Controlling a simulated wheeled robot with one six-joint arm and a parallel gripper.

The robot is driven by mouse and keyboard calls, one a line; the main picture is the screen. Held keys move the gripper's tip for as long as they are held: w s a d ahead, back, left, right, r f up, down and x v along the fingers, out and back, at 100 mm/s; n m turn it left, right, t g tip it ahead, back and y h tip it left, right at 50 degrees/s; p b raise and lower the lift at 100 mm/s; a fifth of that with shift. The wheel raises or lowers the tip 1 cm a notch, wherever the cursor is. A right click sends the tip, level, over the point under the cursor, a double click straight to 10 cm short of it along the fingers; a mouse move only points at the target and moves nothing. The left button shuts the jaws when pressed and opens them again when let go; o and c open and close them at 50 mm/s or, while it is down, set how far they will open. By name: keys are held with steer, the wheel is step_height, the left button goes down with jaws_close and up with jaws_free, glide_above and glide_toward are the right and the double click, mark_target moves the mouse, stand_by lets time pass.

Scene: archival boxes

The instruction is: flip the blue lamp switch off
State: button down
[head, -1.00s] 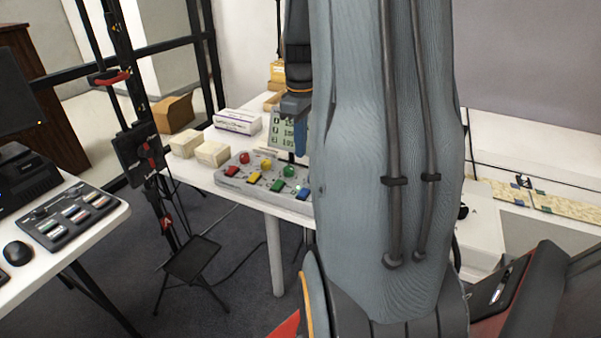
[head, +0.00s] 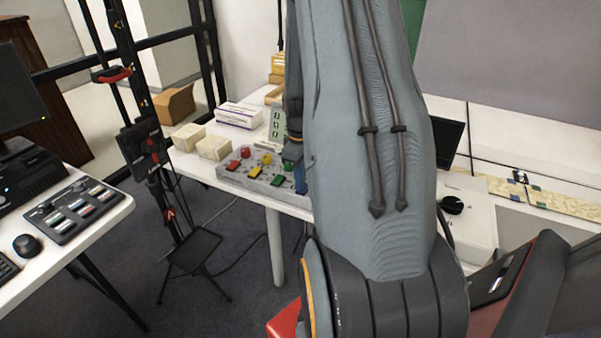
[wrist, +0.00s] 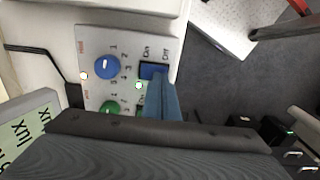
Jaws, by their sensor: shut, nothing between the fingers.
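The blue lamp switch (wrist: 153,70) is a blue rocker beside On and Off lettering on the grey control panel (wrist: 128,50). A round blue knob (wrist: 106,67) is to its left in the wrist view. A small pale light (wrist: 139,85) glows next to the switch. My gripper (wrist: 160,84) is shut and empty, its blue fingers reaching the lower edge of the switch in the picture; I cannot tell whether they touch. In the head view my arm hides the panel's blue end; the panel's left part (head: 228,176) shows.
Red (head: 233,166), yellow (head: 254,172) and green (head: 277,180) switches sit in a row with matching knobs. White boxes (head: 213,148) stand behind the panel on the white table (head: 190,161). A second desk (head: 105,212) with a mouse is at left.

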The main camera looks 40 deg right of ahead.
steer(key=shift+f, duration=0.1)
steer(key=shift+a+f, duration=0.1)
steer(key=shift+f, duration=0.1)
steer(key=shift+s, duration=0.1)
stand_by(0.4)
steer(key=shift+w+d+r, duration=0.1)
steer(key=shift+w+d, duration=0.1)
steer(key=shift+d, duration=0.25)
steer(key=shift+w+d+r, duration=0.1)
steer(key=shift+w+d, duration=0.05)
steer(key=shift+d, duration=0.25)
steer(key=shift+r+p, duration=0.15)
steer(key=shift+p, duration=0.15)
steer(key=shift+a+r+p, duration=0.1)
steer(key=shift+r+p, duration=0.45)
steer(key=shift+r, duration=0.05)
step_height(320, 180, up, 13)
steer(key=shift+f+b, duration=0.2)
steer(key=shift+b, duration=0.1)
